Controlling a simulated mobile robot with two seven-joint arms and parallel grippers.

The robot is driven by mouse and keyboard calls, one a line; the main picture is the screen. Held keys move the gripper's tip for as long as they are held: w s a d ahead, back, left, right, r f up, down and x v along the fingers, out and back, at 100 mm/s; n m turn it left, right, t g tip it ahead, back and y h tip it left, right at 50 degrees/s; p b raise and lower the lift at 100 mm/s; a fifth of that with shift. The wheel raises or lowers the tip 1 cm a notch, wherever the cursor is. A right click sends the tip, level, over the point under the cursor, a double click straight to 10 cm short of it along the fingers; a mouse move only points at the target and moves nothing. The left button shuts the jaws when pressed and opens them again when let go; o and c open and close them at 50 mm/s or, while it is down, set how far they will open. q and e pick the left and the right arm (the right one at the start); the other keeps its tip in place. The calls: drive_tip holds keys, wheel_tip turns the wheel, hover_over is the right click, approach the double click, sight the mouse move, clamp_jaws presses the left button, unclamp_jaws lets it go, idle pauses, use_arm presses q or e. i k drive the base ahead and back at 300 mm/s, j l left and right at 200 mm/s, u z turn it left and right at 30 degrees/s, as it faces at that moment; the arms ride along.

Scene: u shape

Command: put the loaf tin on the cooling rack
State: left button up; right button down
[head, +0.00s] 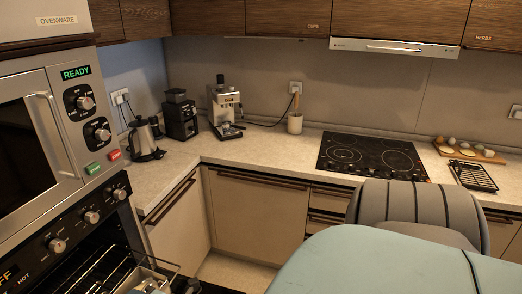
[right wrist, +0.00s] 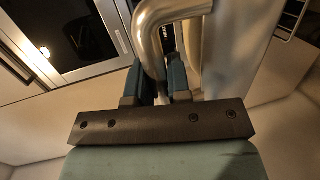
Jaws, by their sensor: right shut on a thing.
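The cooling rack (head: 473,176) is a black wire grid on the right part of the counter, right of the hob. A pale metal item (head: 147,285) shows at the bottom edge of the head view, by the oven's wire shelf; it is cut off, and I cannot tell whether it is the loaf tin. In the right wrist view my right gripper (right wrist: 155,82) is shut on a bent silver handle (right wrist: 153,38), with a dark finger on each side of it. My left gripper is not in view.
The lower oven is open at the left, its wire shelf (head: 92,275) showing. A kettle (head: 145,139), grinder (head: 180,116) and coffee machine (head: 224,107) stand on the counter. A wooden board (head: 470,151) with small round things lies behind the rack. The counter's corner front is clear.

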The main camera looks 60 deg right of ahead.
sight(478, 171)
drive_tip(key=k+z, duration=0.25)
drive_tip(key=k+l+z, duration=0.1)
drive_tip(key=z, duration=0.15)
drive_tip(key=k+z, duration=0.1)
drive_tip(key=z, duration=1.35)
drive_tip(key=i+l+z, duration=0.2)
drive_tip(key=z, duration=0.25)
drive_tip(key=i+l+z, duration=0.2)
drive_tip(key=z, duration=0.2)
drive_tip(key=i+l, duration=0.25)
drive_tip(key=i, duration=0.2)
drive_tip(key=i+l, duration=0.25)
drive_tip(key=i, duration=0.2)
drive_tip(key=i+l, duration=0.3)
drive_tip(key=i, duration=0.15)
drive_tip(key=i+l, duration=0.25)
drive_tip(key=i, duration=0.2)
drive_tip(key=i+l, duration=0.25)
drive_tip(key=i, duration=0.2)
